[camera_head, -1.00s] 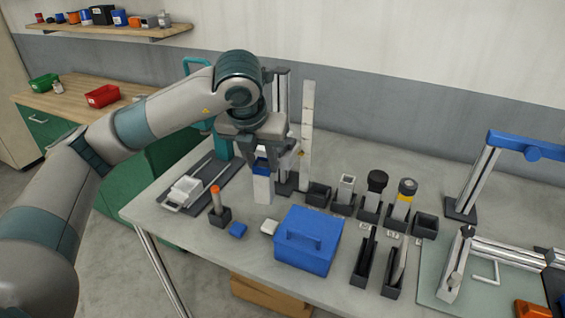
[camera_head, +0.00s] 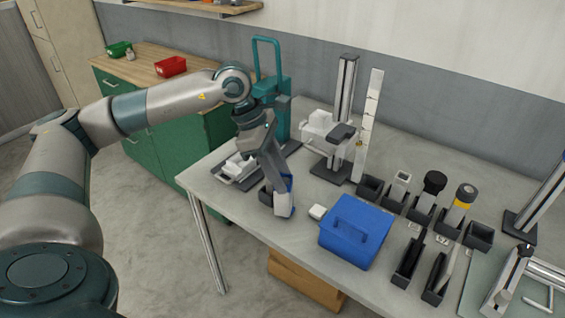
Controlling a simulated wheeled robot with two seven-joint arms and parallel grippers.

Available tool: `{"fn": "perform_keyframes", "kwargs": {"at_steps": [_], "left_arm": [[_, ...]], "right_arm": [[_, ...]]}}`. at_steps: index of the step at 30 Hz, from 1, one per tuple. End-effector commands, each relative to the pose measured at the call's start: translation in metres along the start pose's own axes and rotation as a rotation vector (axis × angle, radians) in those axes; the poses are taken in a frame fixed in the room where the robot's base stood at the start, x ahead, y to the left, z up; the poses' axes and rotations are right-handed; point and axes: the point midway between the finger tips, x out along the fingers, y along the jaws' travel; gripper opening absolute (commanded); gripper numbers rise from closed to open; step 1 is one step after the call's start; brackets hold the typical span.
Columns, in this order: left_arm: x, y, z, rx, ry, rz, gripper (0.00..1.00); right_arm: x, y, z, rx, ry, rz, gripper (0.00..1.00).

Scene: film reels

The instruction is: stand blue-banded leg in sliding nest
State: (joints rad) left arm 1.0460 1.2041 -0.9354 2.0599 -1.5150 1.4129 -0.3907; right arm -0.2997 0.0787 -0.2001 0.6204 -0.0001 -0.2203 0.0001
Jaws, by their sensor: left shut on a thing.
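The blue-banded leg (camera_head: 283,206) is a white block with a blue band (camera_head: 289,184). My left gripper (camera_head: 282,188) is shut on it and tilted, with the leg near the table's front left part; I cannot tell whether its lower end touches the table. What I take for the sliding nest (camera_head: 241,166) is a pale block on a dark rail base, left of and behind the leg, under the teal press (camera_head: 281,105). The gripper arm partly covers this base. My right gripper is not in view.
A dark holder (camera_head: 267,195) stands close beside the leg, partly hidden. A small white block (camera_head: 317,212) and a blue lidded box (camera_head: 353,231) are to the right. A column stand (camera_head: 345,95) and several dark holders are further back and right.

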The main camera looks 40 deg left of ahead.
Motion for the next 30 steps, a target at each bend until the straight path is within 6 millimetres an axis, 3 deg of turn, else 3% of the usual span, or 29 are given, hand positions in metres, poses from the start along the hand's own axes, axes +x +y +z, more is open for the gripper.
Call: {"fn": "perform_keyframes", "kwargs": {"at_steps": [17,24,30], "left_arm": [[0.044,-0.053,-0.001,1.071,0.001,-0.445,0.00],[0.082,-0.089,0.028,1.614,0.003,-0.669,0.00],[0.102,-0.106,0.053,1.775,0.003,-0.736,0.00]], "right_arm": [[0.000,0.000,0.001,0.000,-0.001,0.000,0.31],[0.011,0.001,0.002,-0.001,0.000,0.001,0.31],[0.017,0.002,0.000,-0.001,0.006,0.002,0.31]]}}
